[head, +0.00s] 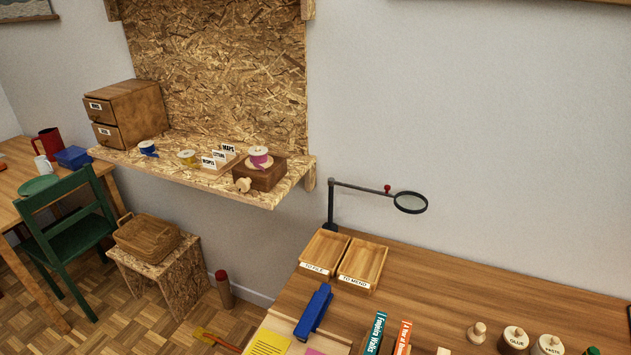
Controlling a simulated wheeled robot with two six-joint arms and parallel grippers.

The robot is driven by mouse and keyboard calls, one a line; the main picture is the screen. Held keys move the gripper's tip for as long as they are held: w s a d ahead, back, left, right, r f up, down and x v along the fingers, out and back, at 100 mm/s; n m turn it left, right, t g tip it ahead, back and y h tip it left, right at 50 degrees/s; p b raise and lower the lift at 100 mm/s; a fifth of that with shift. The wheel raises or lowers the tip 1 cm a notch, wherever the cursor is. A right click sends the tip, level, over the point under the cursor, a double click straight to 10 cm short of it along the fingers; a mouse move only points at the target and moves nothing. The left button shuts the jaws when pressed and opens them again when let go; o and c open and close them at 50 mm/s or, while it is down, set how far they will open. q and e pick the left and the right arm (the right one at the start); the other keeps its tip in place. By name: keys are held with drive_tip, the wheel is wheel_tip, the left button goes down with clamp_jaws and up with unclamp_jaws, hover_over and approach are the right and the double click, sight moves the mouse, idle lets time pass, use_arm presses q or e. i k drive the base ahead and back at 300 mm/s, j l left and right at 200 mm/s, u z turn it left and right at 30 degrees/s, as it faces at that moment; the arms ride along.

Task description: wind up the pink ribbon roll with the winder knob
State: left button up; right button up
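The pink ribbon roll (259,160) has a white top and sits on top of a dark brown wooden box (266,178) near the right end of the OSB shelf. A short end of pink ribbon seems to hang at its lower side. The pale wooden winder knob (243,185) is at the front left of the box, low by the shelf's front edge. I cannot tell whether it is joined to the box. Neither of my grippers shows in the head view.
On the shelf (278,198) stand a blue roll (148,149), a yellow roll (187,158), a labelled card holder (218,160) and a drawer cabinet (127,112). A desk (450,285) with trays and a magnifier (410,202) is right. A green chair (62,233) is left.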

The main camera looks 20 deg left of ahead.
sight(243, 184)
drive_tip(key=j+z, duration=0.2)
drive_tip(key=j, duration=0.2)
drive_tip(key=k+j+z, duration=0.2)
drive_tip(key=j, duration=0.2)
drive_tip(key=j+z, duration=0.2)
drive_tip(key=j, duration=0.2)
drive_tip(key=k+j+z, duration=0.2)
drive_tip(key=j, duration=0.15)
drive_tip(key=k+j+z, duration=0.25)
drive_tip(key=j, duration=0.45)
drive_tip(key=k, duration=0.1)
